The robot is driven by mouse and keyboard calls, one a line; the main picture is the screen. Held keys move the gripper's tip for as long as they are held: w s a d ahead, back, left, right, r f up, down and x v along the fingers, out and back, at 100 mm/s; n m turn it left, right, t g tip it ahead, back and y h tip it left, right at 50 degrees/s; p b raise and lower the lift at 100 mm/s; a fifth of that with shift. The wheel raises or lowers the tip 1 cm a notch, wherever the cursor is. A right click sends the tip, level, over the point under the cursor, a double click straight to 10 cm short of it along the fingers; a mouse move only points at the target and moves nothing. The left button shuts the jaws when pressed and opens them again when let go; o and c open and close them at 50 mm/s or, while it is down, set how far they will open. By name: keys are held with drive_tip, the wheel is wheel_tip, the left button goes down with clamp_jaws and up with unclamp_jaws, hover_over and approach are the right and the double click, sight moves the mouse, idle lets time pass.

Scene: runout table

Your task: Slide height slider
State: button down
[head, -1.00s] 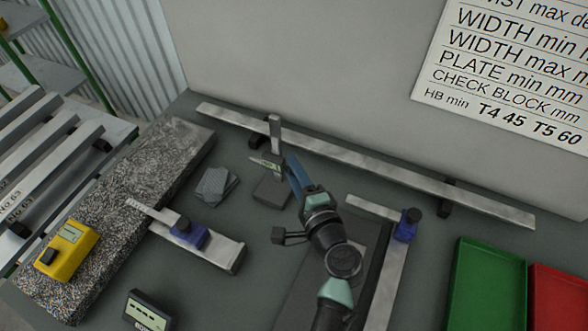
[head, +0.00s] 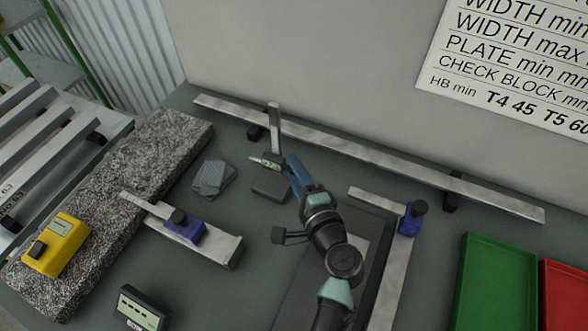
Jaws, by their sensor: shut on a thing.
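The height gauge (head: 275,123) stands upright near the back of the table, with a tall metal post on a dark block base (head: 270,188). Its height slider (head: 269,163), with a small greenish display, sits low on the post, a little above the base. My gripper (head: 287,163) reaches in from the right and is shut on the slider. The fingertips are small here, and the exact contact is partly hidden.
A long steel straightedge (head: 370,158) runs along the wall behind the gauge. Dark plates (head: 213,178) lie to its left. A blue-headed gauge (head: 184,226) lies front left, another (head: 411,216) to the right. Green (head: 496,285) and red (head: 565,300) trays stand far right.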

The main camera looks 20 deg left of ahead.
drive_tip(key=shift+f, duration=0.1)
drive_tip(key=c, duration=0.7)
unclamp_jaws()
drive_tip(key=shift+d, duration=0.1)
drive_tip(key=b+v, duration=0.1)
drive_tip(key=v, duration=1.2)
